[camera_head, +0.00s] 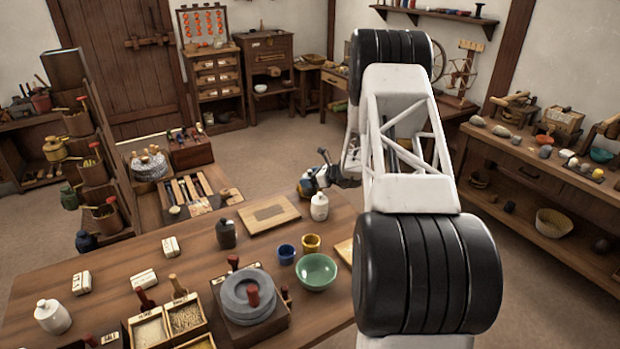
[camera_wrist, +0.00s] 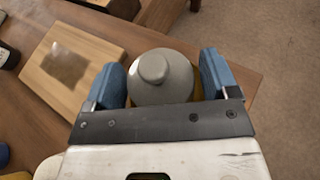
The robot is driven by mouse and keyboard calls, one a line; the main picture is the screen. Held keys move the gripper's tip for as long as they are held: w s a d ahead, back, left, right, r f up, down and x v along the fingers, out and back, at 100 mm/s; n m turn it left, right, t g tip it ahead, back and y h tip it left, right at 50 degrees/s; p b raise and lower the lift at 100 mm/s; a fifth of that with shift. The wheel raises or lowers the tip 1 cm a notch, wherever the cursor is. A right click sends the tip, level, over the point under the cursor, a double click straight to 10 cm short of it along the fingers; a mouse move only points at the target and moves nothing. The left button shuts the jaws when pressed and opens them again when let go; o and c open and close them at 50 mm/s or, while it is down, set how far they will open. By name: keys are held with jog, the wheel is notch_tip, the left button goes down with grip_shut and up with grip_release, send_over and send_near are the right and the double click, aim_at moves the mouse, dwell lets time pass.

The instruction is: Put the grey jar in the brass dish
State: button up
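The grey jar (camera_wrist: 160,82), with a rounded lid and knob, is between the two blue fingers of my gripper (camera_wrist: 162,78) in the wrist view. The fingers are very close to its sides; I cannot tell whether they press on it. Slivers of yellow, perhaps the brass dish (camera_wrist: 197,94), show low beside the jar, mostly hidden by the jar and my gripper. I cannot tell whether the jar rests in it or is above it. In the head view my gripper (camera_head: 308,187) is at the table's far right corner, just behind a white jar (camera_head: 320,207); the grey jar is not clearly visible there.
A wooden board (camera_head: 268,215) lies left of my gripper, with a dark jar (camera_head: 226,234) beyond. A yellow cup (camera_head: 311,243), blue cup (camera_head: 287,254), green bowl (camera_head: 316,271) and quern (camera_head: 248,296) stand nearer. Open floor lies beyond the table's edge.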

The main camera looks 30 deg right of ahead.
jog(key=shift+o, duration=0.7)
jog(key=shift+r, duration=0.15)
jog(key=v, duration=1.2)
